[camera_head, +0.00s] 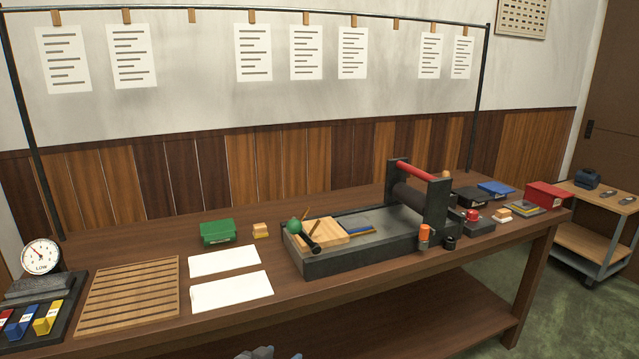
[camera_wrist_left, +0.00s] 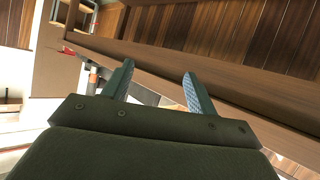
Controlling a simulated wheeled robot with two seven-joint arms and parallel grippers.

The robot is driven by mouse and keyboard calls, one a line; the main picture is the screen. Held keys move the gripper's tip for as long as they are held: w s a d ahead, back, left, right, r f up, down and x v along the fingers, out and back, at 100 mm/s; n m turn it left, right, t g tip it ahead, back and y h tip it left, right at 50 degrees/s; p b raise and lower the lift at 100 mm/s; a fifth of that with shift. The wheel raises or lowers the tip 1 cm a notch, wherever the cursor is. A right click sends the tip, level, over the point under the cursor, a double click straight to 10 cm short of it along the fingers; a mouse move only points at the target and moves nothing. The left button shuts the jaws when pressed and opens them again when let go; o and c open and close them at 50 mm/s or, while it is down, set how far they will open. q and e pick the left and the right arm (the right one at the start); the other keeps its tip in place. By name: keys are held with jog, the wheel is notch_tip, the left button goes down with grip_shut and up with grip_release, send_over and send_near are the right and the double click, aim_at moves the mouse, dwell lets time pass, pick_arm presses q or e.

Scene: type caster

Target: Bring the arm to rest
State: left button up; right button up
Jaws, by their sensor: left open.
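My left gripper (camera_wrist_left: 158,84) is open in the left wrist view, its two fingers apart with nothing between them. In the head view only a small grey part of it (camera_head: 262,353) shows at the bottom edge, in front of the workbench (camera_head: 400,312). The rest of the left arm is out of the head view. My right gripper is in neither view.
On the bench stand a press with a red-handled roller (camera_head: 415,172), a green box (camera_head: 217,232), white sheets (camera_head: 232,292), a slatted wooden rack (camera_head: 130,297) and a dial gauge (camera_head: 41,256). A cart (camera_head: 600,205) stands at the right. Open floor (camera_head: 560,310) lies at lower right.

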pick_arm(q)
jog(key=s+a+f+g+y+p, duration=0.1)
jog(key=s+f+g+p, duration=0.1)
jog(key=s, duration=0.9)
jog(key=s+a+f+n+g+y+p, duration=0.1)
jog(key=s+f+g, duration=0.3)
jog(key=s, duration=0.7)
jog(key=s+a+f+g+y+p, duration=0.1)
jog(key=s+a+f+g+p, duration=0.1)
jog(key=s+f, duration=0.4)
jog(key=shift+s+a+g+y+p, duration=0.45)
jog(key=shift+s+g, duration=0.25)
jog(key=shift+s, duration=1.8)
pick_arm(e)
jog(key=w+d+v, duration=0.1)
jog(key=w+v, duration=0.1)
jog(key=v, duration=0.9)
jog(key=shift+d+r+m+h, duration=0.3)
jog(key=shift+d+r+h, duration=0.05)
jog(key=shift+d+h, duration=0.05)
pick_arm(q)
jog(key=shift+n, duration=0.3)
